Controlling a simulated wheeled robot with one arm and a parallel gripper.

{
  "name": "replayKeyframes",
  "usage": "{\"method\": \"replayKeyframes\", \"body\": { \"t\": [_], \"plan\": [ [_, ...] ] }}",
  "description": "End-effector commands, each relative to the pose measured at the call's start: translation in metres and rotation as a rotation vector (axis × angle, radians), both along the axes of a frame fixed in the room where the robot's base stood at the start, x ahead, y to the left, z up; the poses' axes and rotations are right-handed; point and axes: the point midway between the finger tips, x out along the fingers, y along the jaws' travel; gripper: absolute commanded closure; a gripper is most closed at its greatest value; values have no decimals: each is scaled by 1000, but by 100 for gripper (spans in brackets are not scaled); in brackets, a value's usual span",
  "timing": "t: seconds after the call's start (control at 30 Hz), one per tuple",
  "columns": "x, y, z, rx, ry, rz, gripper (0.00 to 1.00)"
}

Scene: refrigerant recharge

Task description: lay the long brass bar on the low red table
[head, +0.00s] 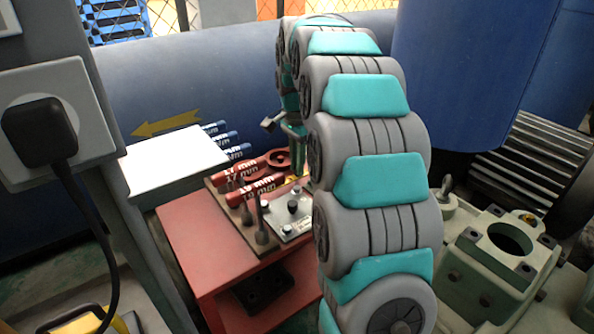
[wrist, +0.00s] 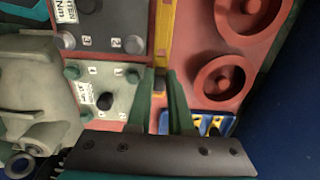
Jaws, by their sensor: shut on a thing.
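The long brass bar (wrist: 163,35) runs as a narrow yellow strip up the middle of the wrist view. My gripper (wrist: 164,74) points at it, with its two green fingers close together and shut on the bar's near part. A small dark piece shows between the fingertips. Below the bar is the red surface of the low red table (head: 195,240). I cannot tell whether the bar touches it. In the head view my arm hides most of the bar and the gripper; only a small yellow patch shows beside the arm.
Red-handled tools (head: 240,170) and a grey knobbed plate (head: 293,208) crowd the table top. Red rings (wrist: 222,80) lie right of the bar in the wrist view. A white-topped block (head: 175,160) stands behind left. A pale machine housing (head: 490,280) is at right.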

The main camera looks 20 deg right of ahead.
Motion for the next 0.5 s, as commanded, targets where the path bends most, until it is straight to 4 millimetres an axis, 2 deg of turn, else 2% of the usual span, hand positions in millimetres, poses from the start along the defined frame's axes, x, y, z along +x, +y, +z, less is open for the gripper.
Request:
{"method": "replayKeyframes", "body": {
  "t": [0.13,0.5],
  "plan": [
    [-1,0,-20,1,2,1,100],
    [0,0,-24,0,1,0,100]
  ]
}}
